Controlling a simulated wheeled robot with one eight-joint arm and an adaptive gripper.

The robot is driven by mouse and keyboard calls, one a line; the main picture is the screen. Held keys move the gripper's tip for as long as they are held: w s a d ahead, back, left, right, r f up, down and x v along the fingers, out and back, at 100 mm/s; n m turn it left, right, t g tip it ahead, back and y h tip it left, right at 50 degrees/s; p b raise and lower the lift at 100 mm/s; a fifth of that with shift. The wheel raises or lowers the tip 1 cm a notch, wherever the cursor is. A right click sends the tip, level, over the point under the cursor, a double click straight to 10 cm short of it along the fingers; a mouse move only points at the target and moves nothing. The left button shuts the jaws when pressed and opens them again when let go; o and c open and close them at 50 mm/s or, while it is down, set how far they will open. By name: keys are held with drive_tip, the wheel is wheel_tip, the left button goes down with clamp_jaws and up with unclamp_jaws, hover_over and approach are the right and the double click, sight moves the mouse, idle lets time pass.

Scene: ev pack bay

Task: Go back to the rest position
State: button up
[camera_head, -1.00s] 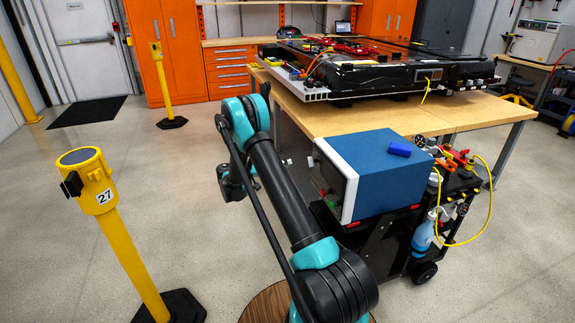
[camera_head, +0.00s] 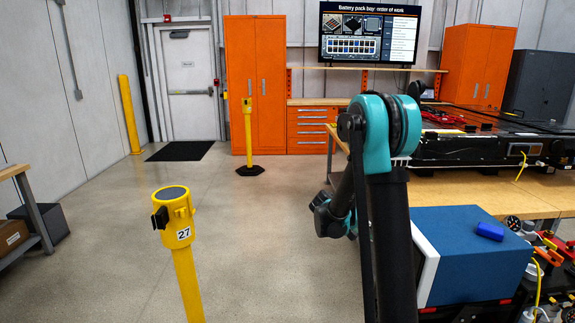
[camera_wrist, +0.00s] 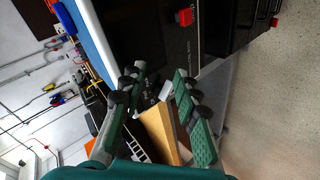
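My gripper (camera_wrist: 160,82) shows in the wrist view with its two green-padded fingers apart. I see nothing held between them; a wooden-coloured surface and a small white patch show in the gap behind. In the head view my arm rises at centre right, in front of the workbench, with its elbow bend at the top. The gripper itself cannot be made out there.
A blue-topped instrument box (camera_head: 470,262) with a small blue object (camera_head: 490,231) on it stands close right of my arm. The workbench (camera_head: 440,190) carries a battery pack (camera_head: 470,150). A yellow post (camera_head: 180,235) stands at front left. Floor between is clear.

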drive_tip(key=s+a+f+n+y, duration=0.1)
drive_tip(key=s+a+y, duration=0.2)
drive_tip(key=s, duration=0.6)
drive_tip(key=s+a+f+n+t+y, duration=0.1)
drive_tip(key=s+a+y, duration=0.3)
drive_tip(key=s, duration=0.5)
drive_tip(key=s+a+f+n+t+y, duration=0.1)
drive_tip(key=s+a+y, duration=0.2)
drive_tip(key=s, duration=0.6)
drive_tip(key=shift+s+a+n+y, duration=0.25)
drive_tip(key=shift+a+n+y, duration=0.05)
drive_tip(key=shift+a, duration=0.9)
